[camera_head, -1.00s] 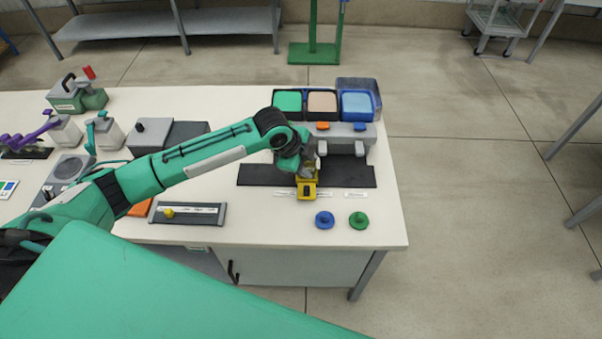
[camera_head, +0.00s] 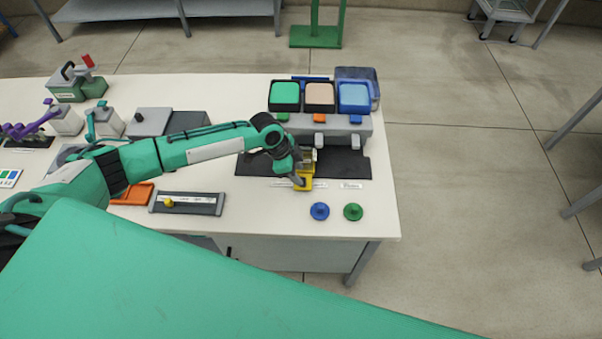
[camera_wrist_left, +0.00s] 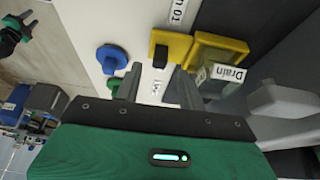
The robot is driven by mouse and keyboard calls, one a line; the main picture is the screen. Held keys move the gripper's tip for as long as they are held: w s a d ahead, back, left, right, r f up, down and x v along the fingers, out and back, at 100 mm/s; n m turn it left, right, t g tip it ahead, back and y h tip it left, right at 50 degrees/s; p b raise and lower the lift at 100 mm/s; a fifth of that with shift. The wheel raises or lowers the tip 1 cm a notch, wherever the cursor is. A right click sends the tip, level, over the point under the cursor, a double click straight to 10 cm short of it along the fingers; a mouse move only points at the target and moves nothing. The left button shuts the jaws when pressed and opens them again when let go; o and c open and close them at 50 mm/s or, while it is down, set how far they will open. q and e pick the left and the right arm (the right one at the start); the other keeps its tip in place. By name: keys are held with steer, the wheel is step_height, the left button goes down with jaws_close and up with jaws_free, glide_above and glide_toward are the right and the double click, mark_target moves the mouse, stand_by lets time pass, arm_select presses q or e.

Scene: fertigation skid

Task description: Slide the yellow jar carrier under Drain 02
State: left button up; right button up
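The yellow jar carrier (camera_head: 304,181) stands at the front of the dark mat (camera_head: 345,163), left of centre below the dosing unit. In the left wrist view the carrier (camera_wrist_left: 175,46) has a black knob (camera_wrist_left: 158,53) and holds a clear jar (camera_wrist_left: 217,58). My left gripper (camera_head: 299,172) is open. Its fingers (camera_wrist_left: 157,82) are apart, with the knob just past their tips. A "Drain 01" label (camera_wrist_left: 178,12) lies beyond the carrier. Another label between my fingers is unreadable, and I cannot read "Drain 02". A green-black part at upper left may be my right gripper.
The grey dosing unit (camera_head: 335,126) with green, beige and blue bins stands behind the mat, its outlets overhanging. A blue knob (camera_head: 320,211) and a green knob (camera_head: 353,212) stand in front. The right part of the mat is clear.

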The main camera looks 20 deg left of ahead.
mark_target(303, 179)
arm_select(q)
steer(key=shift+x, duration=1.65)
jaws_close()
